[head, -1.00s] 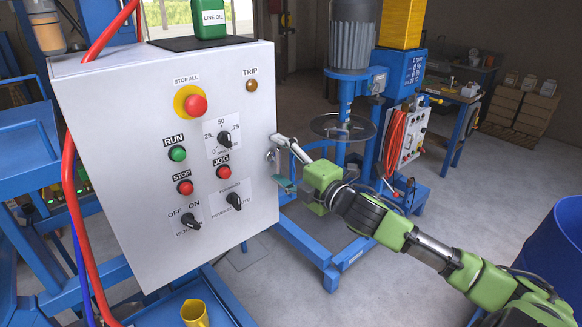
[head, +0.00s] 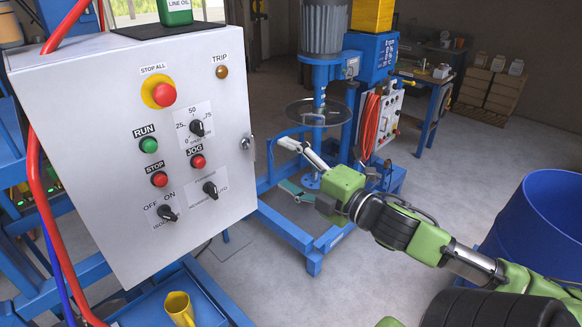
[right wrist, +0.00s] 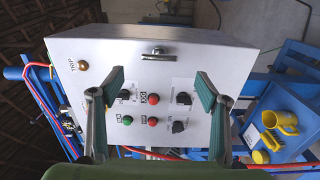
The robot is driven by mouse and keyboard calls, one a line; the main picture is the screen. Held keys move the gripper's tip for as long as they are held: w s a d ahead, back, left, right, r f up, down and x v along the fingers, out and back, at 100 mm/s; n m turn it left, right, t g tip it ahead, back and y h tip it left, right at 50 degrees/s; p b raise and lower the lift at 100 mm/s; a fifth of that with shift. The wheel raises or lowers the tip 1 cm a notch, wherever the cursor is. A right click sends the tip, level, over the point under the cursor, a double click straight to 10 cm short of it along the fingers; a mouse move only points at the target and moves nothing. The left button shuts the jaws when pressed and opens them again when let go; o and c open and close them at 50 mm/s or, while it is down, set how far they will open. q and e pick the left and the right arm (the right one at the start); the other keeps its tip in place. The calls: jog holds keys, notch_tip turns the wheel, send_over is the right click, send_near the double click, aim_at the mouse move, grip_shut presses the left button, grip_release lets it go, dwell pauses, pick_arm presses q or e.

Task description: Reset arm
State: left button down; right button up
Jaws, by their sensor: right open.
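My right gripper (head: 287,166) is open and empty, just right of the grey control cabinet (head: 70,225) in the head view. A gap shows between its fingers and the cabinet's side latch (head: 246,143). In the right wrist view, the two green-padded fingers (right wrist: 158,92) stand wide apart, with the cabinet front (right wrist: 215,65) and its knobs and buttons beyond them. The cabinet carries a red stop-all button (head: 163,94), a green run button (head: 149,145), red stop and jog buttons and several black knobs. My left gripper is not in view.
A mixer with a round clear guard (head: 318,113) and blue frame (head: 318,240) stands behind the gripper. A blue drum (head: 545,225) is at the right. A yellow jug (head: 178,308) sits below the cabinet. Grey floor between frame and drum is open.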

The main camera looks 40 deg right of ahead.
jog(key=shift+s, duration=0.25)
dwell(0.4)
